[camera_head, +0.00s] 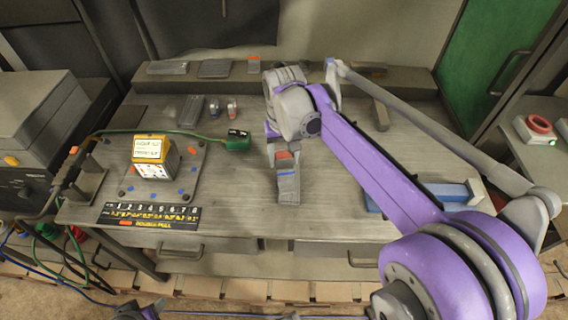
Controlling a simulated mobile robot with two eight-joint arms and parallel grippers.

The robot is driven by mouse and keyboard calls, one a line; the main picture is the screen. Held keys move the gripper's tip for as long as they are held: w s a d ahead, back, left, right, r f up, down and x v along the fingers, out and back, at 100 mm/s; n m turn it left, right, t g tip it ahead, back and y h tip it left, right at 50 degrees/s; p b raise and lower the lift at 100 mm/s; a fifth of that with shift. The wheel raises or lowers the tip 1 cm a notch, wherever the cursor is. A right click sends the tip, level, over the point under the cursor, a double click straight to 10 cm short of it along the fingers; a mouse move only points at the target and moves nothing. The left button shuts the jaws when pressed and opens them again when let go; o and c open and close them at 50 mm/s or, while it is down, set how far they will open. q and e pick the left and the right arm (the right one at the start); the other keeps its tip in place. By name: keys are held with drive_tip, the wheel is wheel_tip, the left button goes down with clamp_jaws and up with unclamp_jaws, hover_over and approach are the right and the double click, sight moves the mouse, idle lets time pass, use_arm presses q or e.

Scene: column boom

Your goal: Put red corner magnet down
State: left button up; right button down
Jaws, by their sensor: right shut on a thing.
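My right gripper (286,180) points down over the middle of the workbench (330,190), with its arm reaching in from the lower right. It is shut on a small red piece, which looks like the red corner magnet (284,155); the fingers hide most of it. I cannot tell whether the magnet touches the bench top. My left gripper does not show; only a small purple piece of mine shows at the bottom left edge.
Left of the gripper, a yellow meter box (150,156) stands on a grey plate (188,183) with small orange and blue pieces. A numbered black strip (148,216) lies at the front edge. A green connector (238,141) sits nearby. A blue-grey tool (447,194) lies at the right.

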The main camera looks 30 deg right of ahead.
sight(284, 164)
drive_tip(key=shift+f, duration=1.35)
drive_tip(key=shift+f, duration=0.2)
drive_tip(key=shift+c, duration=0.8)
unclamp_jaws()
drive_tip(key=shift+r, duration=0.15)
drive_tip(key=shift+r, duration=0.35)
wheel_tip(284, 164, up, 11)
drive_tip(key=shift+r+p, duration=0.2)
drive_tip(key=shift+p, duration=0.25)
